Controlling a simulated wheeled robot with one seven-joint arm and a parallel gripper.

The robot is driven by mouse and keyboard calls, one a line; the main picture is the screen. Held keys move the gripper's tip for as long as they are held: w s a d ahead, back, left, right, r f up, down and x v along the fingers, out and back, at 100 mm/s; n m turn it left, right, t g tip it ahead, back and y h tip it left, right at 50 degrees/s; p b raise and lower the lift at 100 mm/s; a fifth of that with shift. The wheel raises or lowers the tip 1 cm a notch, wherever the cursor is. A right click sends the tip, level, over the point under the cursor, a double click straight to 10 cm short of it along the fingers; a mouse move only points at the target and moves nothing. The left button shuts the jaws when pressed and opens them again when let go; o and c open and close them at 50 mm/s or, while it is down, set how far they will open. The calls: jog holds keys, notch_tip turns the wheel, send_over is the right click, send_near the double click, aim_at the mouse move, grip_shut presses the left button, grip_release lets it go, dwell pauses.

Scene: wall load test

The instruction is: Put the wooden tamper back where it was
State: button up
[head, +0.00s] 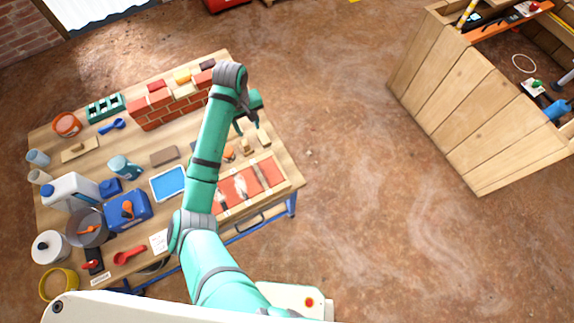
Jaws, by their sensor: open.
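My gripper (248,125) is open, above the right part of the workbench (284,157), and I see nothing between its fingers. Small wooden pieces (264,136) lie on the bench just below and beside it in the picture. One of them may be the wooden tamper, but they are too small to tell. A red mat or tray (233,198) with several slim tools lies at the bench's front right, nearer to me than the gripper. My arm hides part of the bench middle.
A small brick wall (150,117) with loose blocks on top stands at the back. A blue tray (168,182), a blue box (127,212), a white jug (70,190) and a pot (86,238) crowd the left. A wooden crate (480,110) stands right, across open floor.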

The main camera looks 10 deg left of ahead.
jog(key=w+d+f+m+t+h, duration=0.1)
jog(key=w+d+t, duration=0.1)
jog(key=d, duration=0.5)
jog(key=w+d+f+t+h, duration=0.1)
jog(key=d+f+h, duration=0.1)
jog(key=d, duration=0.5)
jog(key=s+d+t+h, duration=0.1)
jog(key=s+d+t, duration=0.15)
jog(key=d, duration=0.65)
jog(key=s+d+t+h, duration=0.15)
jog(key=d+t, duration=0.25)
jog(key=d, duration=0.5)
jog(key=s+a+t+y, duration=0.2)
jog(key=s, duration=0.9)
jog(key=s+a+t+y, duration=0.1)
jog(key=s+a+y, duration=0.2)
jog(key=s, duration=0.8)
jog(key=s+a+r+m+t, duration=0.1)
jog(key=s+a+r+m, duration=0.1)
jog(key=s+a+r, duration=0.2)
jog(key=s+a+r+m+t, duration=0.1)
jog(key=s+a+r+m, duration=0.2)
jog(key=s+r, duration=0.5)
jog(key=shift+s+a+m+y, duration=0.4)
jog(key=shift+s+a, duration=0.35)
jog(key=shift+s, duration=0.85)
